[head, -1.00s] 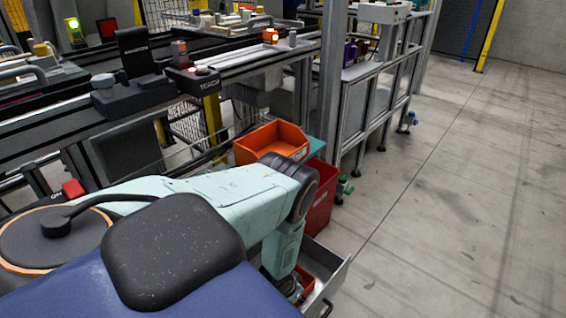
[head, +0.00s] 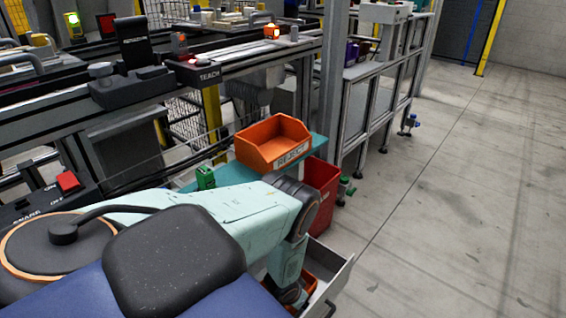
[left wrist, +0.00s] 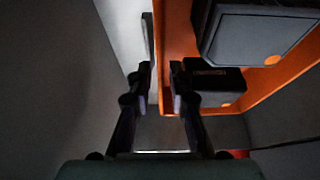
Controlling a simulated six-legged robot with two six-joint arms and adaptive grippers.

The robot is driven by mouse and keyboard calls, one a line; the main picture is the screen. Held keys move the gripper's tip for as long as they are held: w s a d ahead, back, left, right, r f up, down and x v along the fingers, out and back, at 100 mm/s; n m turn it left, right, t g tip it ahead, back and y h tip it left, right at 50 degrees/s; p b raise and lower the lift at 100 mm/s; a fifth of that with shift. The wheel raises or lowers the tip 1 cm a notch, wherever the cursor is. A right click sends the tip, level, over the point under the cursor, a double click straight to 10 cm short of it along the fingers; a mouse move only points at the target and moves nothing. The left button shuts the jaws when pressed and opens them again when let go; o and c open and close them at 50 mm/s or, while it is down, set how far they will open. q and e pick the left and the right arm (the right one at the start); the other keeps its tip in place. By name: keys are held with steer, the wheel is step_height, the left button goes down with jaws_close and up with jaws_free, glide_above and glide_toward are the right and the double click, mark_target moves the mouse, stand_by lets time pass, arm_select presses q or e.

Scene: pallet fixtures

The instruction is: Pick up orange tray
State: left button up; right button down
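One orange tray (head: 303,280) lies low in an open grey drawer (head: 338,282) and is mostly hidden by my left arm in the head view. In the left wrist view an orange tray (left wrist: 178,40) holds dark boxes. My left gripper (left wrist: 161,72) is open there, with a finger on each side of the tray's wall; I cannot tell whether they touch it. In the head view its fingers are hidden behind my arm. Another orange tray (head: 262,158), labelled REJECT, stands on a teal shelf and looks empty. My right gripper is not in view.
A red bin (head: 323,188) stands beside the teal shelf, behind my arm. A conveyor line (head: 130,90) runs along the left, with a red button (head: 68,182). A metal post (head: 331,80) rises behind the bin. The floor (head: 450,220) at right is clear.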

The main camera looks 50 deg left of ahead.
arm_select(q)
jaws_close()
stand_by(0.3)
steer(key=shift+r, duration=0.15)
step_height(320, 180, up, 10)
steer(key=p, duration=0.5)
steer(key=shift+f+p, duration=0.2)
steer(key=shift+p, duration=0.2)
step_height(320, 180, up, 5)
steer(key=p, duration=0.4)
steer(key=shift+r, duration=0.1)
steer(key=shift+d+r, duration=0.1)
stand_by(0.4)
